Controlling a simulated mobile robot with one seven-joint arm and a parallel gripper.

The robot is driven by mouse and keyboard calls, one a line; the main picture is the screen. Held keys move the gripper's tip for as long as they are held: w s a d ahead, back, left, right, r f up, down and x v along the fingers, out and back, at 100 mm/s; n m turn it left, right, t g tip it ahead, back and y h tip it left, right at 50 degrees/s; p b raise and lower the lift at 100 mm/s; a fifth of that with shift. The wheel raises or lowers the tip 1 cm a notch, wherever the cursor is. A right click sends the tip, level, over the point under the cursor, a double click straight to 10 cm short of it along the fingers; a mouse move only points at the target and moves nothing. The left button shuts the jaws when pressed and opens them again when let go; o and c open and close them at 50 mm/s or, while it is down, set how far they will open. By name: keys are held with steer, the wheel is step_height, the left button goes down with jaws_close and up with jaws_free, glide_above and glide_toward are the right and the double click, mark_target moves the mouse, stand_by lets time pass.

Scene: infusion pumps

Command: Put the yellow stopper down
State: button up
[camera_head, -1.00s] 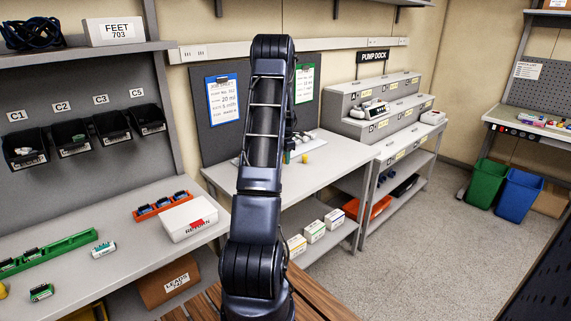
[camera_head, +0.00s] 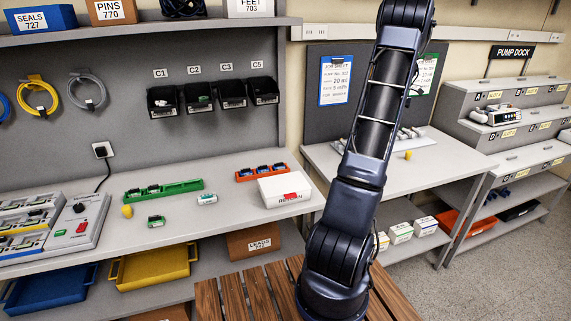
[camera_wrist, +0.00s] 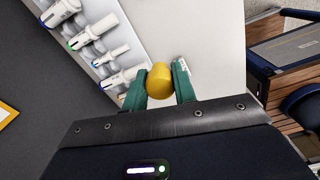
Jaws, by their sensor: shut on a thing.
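In the wrist view the yellow stopper (camera_wrist: 160,79) sits between the green fingers of my gripper (camera_wrist: 161,84), which is shut on it. Pale bench top shows behind it; I cannot tell whether the stopper touches the bench. In the head view my arm hides most of the gripper. A small yellow piece (camera_head: 407,155) shows just right of my arm against the middle bench (camera_head: 440,155); I cannot tell whether it is the held stopper. Another yellow piece (camera_head: 127,211) stands on the left bench.
A tray of white syringe-like items (camera_wrist: 105,48) lies close left of my fingers in the wrist view. The left bench (camera_head: 190,235) holds a green rack (camera_head: 163,190), an orange rack (camera_head: 262,172) and a white return box (camera_head: 291,190). The pump dock (camera_head: 515,100) stands right.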

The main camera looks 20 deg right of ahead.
steer(key=w+a+f+n, duration=0.1)
steer(key=a+f+n, duration=0.1)
steer(key=a, duration=0.5)
steer(key=w+a+f+n, duration=0.1)
steer(key=a+f, duration=0.2)
steer(key=a, duration=0.4)
step_height(320, 180, up, 7)
steer(key=n, duration=1.4)
glide_above(165, 206)
step_height(165, 206, down, 20)
steer(key=shift+s+a+r, duration=0.1)
steer(key=shift+a, duration=0.05)
